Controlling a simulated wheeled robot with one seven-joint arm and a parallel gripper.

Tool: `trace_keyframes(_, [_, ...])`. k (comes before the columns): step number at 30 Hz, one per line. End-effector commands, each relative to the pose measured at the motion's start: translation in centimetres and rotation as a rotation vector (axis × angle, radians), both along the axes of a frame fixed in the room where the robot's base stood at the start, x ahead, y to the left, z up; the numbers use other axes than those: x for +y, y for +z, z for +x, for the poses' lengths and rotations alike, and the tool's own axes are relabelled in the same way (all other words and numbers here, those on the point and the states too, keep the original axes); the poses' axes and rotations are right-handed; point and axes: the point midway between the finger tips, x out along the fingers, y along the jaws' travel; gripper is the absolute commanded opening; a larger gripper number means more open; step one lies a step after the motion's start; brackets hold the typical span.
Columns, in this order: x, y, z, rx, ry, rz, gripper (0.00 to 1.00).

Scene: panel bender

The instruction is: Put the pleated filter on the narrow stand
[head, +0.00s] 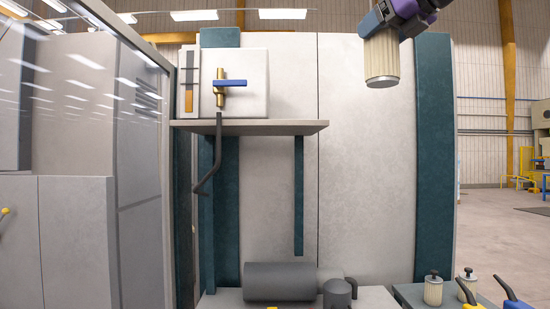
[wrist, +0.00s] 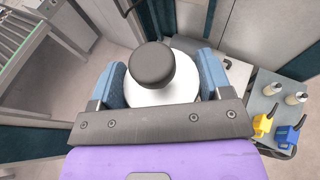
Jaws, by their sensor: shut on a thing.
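The pleated filter (head: 381,60), a cream ribbed cylinder, hangs upright in the air at the upper right of the head view. My gripper (head: 388,22) is shut on it near its top. In the wrist view its white top (wrist: 165,92) and dark round knob (wrist: 153,65) sit between the blue fingers. A narrow grey stand (head: 408,292) is low at the right, well below my gripper. It also shows at the right of the wrist view (wrist: 262,105). Two similar cream filters with dark knobs stand on it. Its lower part is out of the head view.
A shelf (head: 250,128) with a blue-handled valve (head: 230,83) juts out at upper left. Open floor lies at right.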

Motion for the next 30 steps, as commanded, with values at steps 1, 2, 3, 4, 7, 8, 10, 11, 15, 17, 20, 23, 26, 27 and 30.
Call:
trace_keyframes(1, [0.0, -0.5, 0.7, 0.001, -0.009, 0.000, 0.42])
trace_keyframes(2, [0.1, -0.8, 1.1, 0.000, -0.016, 0.000, 0.42])
trace_keyframes(3, [0.2, -1.3, 1.7, 0.000, -0.023, 0.000, 0.42])
trace_keyframes(4, [0.3, -1.7, 2.2, 0.002, -0.029, -0.001, 0.42])
trace_keyframes(7, [0.5, -3.1, 3.9, 0.001, -0.052, 0.000, 0.42])
trace_keyframes(8, [0.6, -3.7, 4.6, 0.002, -0.060, 0.000, 0.42])
trace_keyframes(10, [0.6, -5.1, 6.1, 0.002, -0.081, 0.000, 0.42])
trace_keyframes(11, [0.7, -5.8, 6.9, 0.004, -0.090, -0.001, 0.42])
trace_keyframes(15, [0.8, -10.3, 11.2, 0.007, -0.146, -0.002, 0.42])
trace_keyframes(17, [0.6, -12.6, 13.2, 0.008, -0.176, -0.001, 0.42])
trace_keyframes(20, [0.2, -16.7, 16.3, 0.008, -0.219, -0.001, 0.42])
trace_keyframes(23, [-0.4, -20.7, 19.0, 0.006, -0.260, 0.001, 0.42])
trace_keyframes(26, [-0.8, -23.0, 20.4, 0.002, -0.282, 0.000, 0.42])
trace_keyframes(27, [-1.0, -23.9, 20.8, 0.002, -0.290, 0.001, 0.42])
trace_keyframes(30, [-1.2, -25.3, 21.5, 0.001, -0.299, 0.001, 0.42])
